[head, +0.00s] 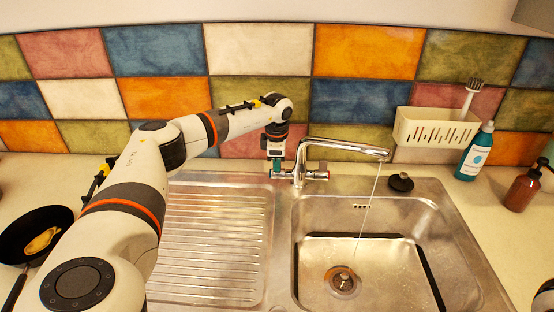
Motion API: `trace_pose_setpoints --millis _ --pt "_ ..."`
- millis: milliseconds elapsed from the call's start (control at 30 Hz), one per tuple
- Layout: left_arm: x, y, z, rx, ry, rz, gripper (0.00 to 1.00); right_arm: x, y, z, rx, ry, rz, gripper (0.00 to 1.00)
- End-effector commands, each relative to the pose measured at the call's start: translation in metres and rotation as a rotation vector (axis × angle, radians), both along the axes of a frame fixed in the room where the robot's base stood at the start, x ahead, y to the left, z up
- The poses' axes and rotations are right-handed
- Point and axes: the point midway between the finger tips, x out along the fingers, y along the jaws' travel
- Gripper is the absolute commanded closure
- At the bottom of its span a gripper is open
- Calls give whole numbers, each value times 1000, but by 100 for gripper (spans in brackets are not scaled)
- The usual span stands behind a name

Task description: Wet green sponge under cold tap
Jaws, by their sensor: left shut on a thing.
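The chrome tap (345,145) stands behind the steel sink, and a thin stream of water (368,210) runs from its spout into the basin (325,262). The tap's right handle (322,173) is free. My right gripper is not in view.
A ribbed drainboard (215,240) lies left of the basin. A black pan (60,216) holds something yellow. A black plug (400,182), a cream caddy (435,132) with a brush (472,92), a teal bottle (474,155) and a brown bottle (522,190) stand right.

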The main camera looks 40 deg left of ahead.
Motion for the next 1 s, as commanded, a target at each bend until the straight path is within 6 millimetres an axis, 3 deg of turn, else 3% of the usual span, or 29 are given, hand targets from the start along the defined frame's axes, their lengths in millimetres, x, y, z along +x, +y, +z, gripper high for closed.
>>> trace_pose_setpoints --millis 300,633,700,767,1000 --pt "-6 -5 -1 98 -120 -2 100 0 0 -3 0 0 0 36" --pt "-6 -6 0 102 -129 0 100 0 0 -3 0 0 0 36" --pt "-6 -6 0 102 -129 0 84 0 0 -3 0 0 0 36" --pt "-6 -6 0 101 -128 0 74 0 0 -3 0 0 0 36" --pt "-6 -6 -1 102 -126 0 72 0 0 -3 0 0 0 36"
